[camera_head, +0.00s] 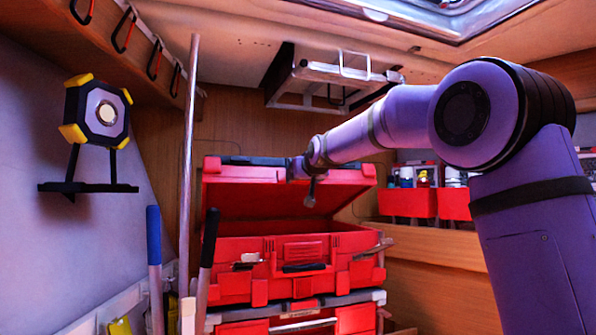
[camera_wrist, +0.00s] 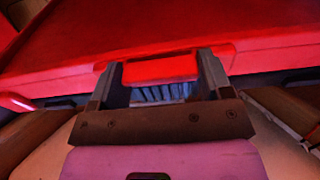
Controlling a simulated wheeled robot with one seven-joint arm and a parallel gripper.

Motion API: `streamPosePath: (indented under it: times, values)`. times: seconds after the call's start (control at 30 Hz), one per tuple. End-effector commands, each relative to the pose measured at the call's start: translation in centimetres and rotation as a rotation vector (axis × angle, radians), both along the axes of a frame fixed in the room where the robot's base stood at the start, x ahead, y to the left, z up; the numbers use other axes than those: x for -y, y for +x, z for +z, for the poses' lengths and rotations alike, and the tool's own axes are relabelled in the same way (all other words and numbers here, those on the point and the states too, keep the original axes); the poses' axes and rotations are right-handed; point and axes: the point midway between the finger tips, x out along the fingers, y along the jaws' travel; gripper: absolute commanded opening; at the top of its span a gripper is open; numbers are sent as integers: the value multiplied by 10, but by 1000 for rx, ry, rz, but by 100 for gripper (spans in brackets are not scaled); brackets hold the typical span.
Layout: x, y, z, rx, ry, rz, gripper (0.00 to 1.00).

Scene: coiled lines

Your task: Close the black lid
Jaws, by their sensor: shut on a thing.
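A red toolbox (camera_head: 235,274) stands on a stack of red cases. Its lid (camera_head: 240,193) is red with black trim along the top, not black overall, and is raised and tilted, leaving a dark gap over the box. My gripper (camera_head: 312,188) is at the lid's front edge, right of its middle. In the wrist view my gripper (camera_wrist: 158,72) has its two fingers on either side of a red tab (camera_wrist: 160,68) on the lid edge, shut on it. The lid (camera_wrist: 60,60) fills the upper part of that view. The box's inside is hidden.
A silver pole (camera_head: 189,150), a blue-handled tool (camera_head: 154,240) and a black-handled tool (camera_head: 209,240) stand left of the toolbox. A yellow and black work lamp (camera_head: 97,112) is on the left wall. Red bins (camera_head: 407,203) sit on a wooden counter at right.

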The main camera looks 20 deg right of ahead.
Motion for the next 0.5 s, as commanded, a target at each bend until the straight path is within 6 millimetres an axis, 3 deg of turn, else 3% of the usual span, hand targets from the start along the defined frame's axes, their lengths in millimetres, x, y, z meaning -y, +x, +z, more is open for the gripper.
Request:
streamPosePath:
  times: [0.37,0.5]
  values:
    - [-7,-19,-62,120,-3,5,30]
    - [-8,-27,-96,142,-5,7,30]
